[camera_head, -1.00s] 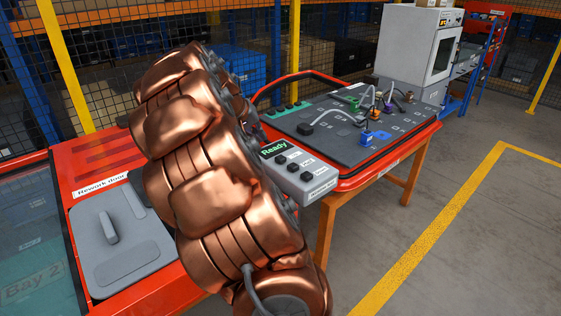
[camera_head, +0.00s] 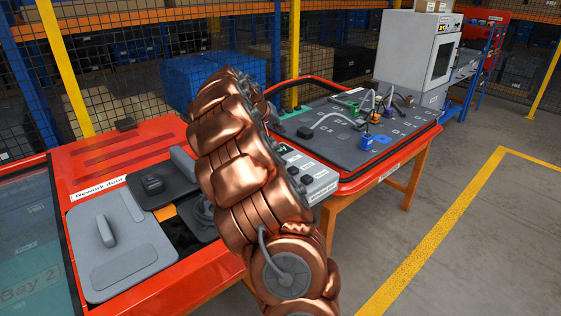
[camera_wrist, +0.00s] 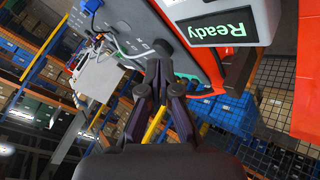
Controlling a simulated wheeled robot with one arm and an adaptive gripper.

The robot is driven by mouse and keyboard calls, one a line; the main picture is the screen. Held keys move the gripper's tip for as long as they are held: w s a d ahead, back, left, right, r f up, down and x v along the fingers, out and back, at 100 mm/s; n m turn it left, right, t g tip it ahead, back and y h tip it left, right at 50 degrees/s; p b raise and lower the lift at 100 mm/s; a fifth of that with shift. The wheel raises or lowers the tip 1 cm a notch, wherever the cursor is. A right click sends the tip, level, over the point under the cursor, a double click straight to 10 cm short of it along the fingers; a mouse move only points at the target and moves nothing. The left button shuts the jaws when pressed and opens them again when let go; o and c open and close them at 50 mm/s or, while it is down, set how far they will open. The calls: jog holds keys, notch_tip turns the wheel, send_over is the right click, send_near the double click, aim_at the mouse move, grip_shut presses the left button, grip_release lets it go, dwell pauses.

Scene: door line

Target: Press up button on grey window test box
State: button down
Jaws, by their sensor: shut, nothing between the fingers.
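The grey window test box (camera_head: 322,187) sits at the near end of the black board in the head view. My copper-coloured arm covers its left part and much of its display. In the wrist view part of the box (camera_wrist: 177,10) shows at the top, with its green "Ready" display (camera_wrist: 220,32). Its buttons are outside that view, and I cannot tell the up button in the head view. My gripper (camera_wrist: 162,52) is shut and empty in the wrist view, its tips just below and left of the box in the picture. The gripper is hidden in the head view.
The red-rimmed board (camera_head: 350,132) carries cables and connectors, including a blue connector (camera_head: 366,140). The red door (camera_head: 120,150) lies at left with a grey panel (camera_head: 128,258) and a black switch piece (camera_head: 153,184). Grey floor (camera_head: 470,250) is clear at right.

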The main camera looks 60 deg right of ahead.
aim_at(282, 158)
notch_tip(282, 158, down, 8)
jog(key=b, duration=0.2)
jog(key=shift+b, duration=0.3)
jog(key=shift+f, duration=0.35)
jog(key=shift+f+b, duration=0.1)
jog(key=shift+b, duration=0.25)
dwell(0.8)
jog(key=shift+f+b, duration=0.35)
jog(key=shift+b, duration=0.05)
jog(key=shift+f+b, duration=0.5)
jog(key=shift+f, duration=0.1)
dwell(1.0)
jog(key=shift+r, duration=1.05)
jog(key=shift+r+p, duration=0.95)
jog(key=shift+r, duration=1.55)
